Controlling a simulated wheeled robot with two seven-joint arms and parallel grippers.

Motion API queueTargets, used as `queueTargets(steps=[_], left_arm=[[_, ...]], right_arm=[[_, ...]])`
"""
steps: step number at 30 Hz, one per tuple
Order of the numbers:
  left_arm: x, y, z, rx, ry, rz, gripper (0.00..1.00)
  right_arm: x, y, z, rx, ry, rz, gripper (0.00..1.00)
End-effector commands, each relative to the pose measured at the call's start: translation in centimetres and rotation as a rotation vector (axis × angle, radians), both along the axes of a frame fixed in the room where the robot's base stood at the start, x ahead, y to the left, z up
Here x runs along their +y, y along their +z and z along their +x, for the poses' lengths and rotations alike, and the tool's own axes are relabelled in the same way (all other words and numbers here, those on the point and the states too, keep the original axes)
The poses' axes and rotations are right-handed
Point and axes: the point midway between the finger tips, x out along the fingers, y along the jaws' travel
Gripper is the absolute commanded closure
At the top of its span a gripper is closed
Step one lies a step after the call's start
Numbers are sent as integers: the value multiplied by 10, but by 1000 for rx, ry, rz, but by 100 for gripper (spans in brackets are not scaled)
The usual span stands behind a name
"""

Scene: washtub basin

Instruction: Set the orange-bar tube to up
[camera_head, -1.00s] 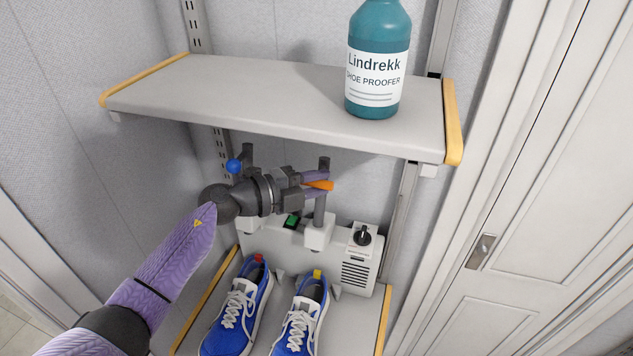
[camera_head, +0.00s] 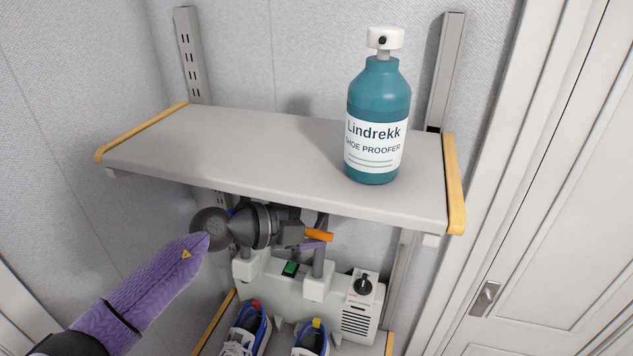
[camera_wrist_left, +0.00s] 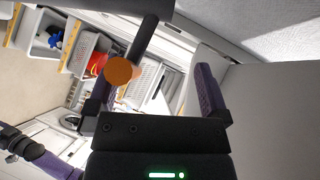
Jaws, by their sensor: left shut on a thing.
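The orange-bar tube (camera_head: 318,262) is a grey post rising from a white socket on the dryer unit. Its orange bar (camera_head: 319,235) points to the right, just below the shelf's front edge. The tube's top is mostly hidden by the shelf. My left gripper (camera_head: 310,242) is shut on the tube at the bar. In the left wrist view the bar's round orange end (camera_wrist_left: 118,72) and the dark tube (camera_wrist_left: 146,38) lie between my fingers. A dark and purple arm (camera_wrist_left: 45,162) shows at the lower left there; its gripper is unclear.
A teal bottle (camera_head: 377,110) stands on the grey shelf (camera_head: 260,145) above my gripper. The dryer unit has a black knob (camera_head: 364,285) and a green switch (camera_head: 290,268). Blue shoes (camera_head: 246,330) sit below. A white door (camera_head: 560,200) is at the right.

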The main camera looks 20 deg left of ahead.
Motion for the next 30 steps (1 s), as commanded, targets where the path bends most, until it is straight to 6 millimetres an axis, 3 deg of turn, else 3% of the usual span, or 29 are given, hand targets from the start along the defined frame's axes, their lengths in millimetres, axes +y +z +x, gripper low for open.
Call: queueTargets(steps=[1, 4, 5, 30], left_arm=[[6, 71, 16, -150, 28, -56, 40], [6, 72, 14, -151, 27, -57, 40], [-2, 14, -7, -19, -3, -8, 40], [54, 13, -54, -2, -4, 6, 40]], right_arm=[[0, 4, 0, 0, 0, 0, 23], [1, 4, 0, -1, 0, 1, 23], [1, 5, 0, -1, 0, 2, 23], [1, 10, 0, -1, 0, 2, 23]])
